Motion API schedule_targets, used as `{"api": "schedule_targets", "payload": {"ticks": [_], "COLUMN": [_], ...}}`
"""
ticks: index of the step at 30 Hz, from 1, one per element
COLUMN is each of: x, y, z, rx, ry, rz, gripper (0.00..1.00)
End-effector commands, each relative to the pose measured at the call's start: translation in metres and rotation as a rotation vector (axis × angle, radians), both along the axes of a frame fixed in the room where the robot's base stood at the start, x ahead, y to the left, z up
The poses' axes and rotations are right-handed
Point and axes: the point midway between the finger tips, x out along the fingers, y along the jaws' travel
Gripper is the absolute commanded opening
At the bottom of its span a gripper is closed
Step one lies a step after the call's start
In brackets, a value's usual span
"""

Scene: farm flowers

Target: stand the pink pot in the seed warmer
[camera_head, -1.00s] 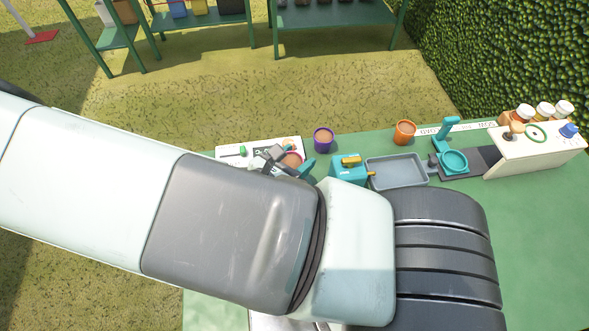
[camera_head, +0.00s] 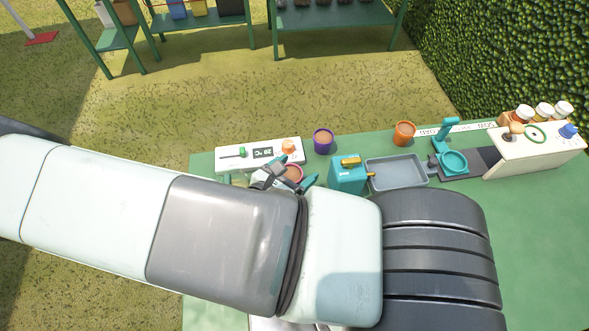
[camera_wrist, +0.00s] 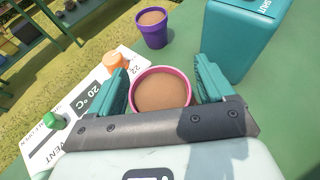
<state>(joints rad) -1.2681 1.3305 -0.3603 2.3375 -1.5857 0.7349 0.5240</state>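The pink pot (camera_head: 293,173), filled with brown soil, is between the two teal fingers of my gripper (camera_head: 285,180). In the wrist view the pot (camera_wrist: 161,90) has a finger close against each side of its rim, and my gripper (camera_wrist: 162,88) looks shut on it. The seed warmer (camera_head: 245,158) has a white panel with a green slider, a "20 °C" display and an orange knob; it also shows in the wrist view (camera_wrist: 72,128). The pot is at the near right side of this panel. My arm hides the warmer's nearer part, and the pot's base is hidden.
A purple pot (camera_head: 323,141) stands right of the warmer, behind my gripper. A teal box (camera_head: 348,175) is close on the right, then a grey tray (camera_head: 398,173). An orange pot (camera_head: 404,133) stands behind the tray. The green table is clear at the front right.

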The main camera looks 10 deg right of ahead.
Motion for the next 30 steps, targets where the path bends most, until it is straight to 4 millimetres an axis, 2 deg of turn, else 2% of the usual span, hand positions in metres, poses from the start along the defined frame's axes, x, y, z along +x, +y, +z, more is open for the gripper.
{"api": "schedule_targets", "payload": {"ticks": [8,21,30], "x": [-0.003,-0.059,-0.078], "y": [0.004,0.06,0.078], "z": [0.004,0.037,0.048], "rx": [0.002,0.005,0.0], "ry": [0.0,0.0,0.0], "rz": [0.001,0.003,0.0], "gripper": [0.82,0.82,0.82]}}
